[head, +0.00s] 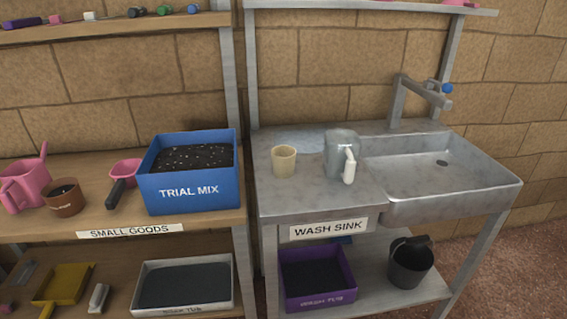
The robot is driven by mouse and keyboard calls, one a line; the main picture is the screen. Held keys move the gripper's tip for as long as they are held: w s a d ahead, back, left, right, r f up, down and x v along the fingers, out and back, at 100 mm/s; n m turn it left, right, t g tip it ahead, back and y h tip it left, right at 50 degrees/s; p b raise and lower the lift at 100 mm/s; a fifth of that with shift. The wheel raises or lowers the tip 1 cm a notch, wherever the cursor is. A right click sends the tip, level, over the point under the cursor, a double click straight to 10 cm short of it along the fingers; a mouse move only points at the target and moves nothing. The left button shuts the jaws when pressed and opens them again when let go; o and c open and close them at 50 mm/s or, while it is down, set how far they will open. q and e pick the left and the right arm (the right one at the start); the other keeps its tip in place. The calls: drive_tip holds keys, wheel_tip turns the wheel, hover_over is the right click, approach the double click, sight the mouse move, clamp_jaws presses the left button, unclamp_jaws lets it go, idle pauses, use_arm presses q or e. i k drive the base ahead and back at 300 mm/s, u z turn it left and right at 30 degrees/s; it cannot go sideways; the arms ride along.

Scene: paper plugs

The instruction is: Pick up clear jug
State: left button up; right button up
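The clear jug (337,156) stands upright on the flat metal top of the wash sink bench (311,203), left of the basin. It looks grey and see-through, and its white handle (349,165) faces the front right. A beige cup (284,161) stands to its left, apart from it. Neither of my grippers shows in the head view.
The sink basin (440,172) and tap (422,92) are right of the jug. A blue trial mix box (188,192) stands on the wooden bench at left. A shelf (370,7) runs above. The metal top in front of the jug is clear.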

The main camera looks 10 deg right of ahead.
sight(341, 149)
drive_tip(key=k, duration=0.25)
drive_tip(key=u, duration=0.7)
drive_tip(key=i, duration=0.9)
drive_tip(key=z, duration=0.85)
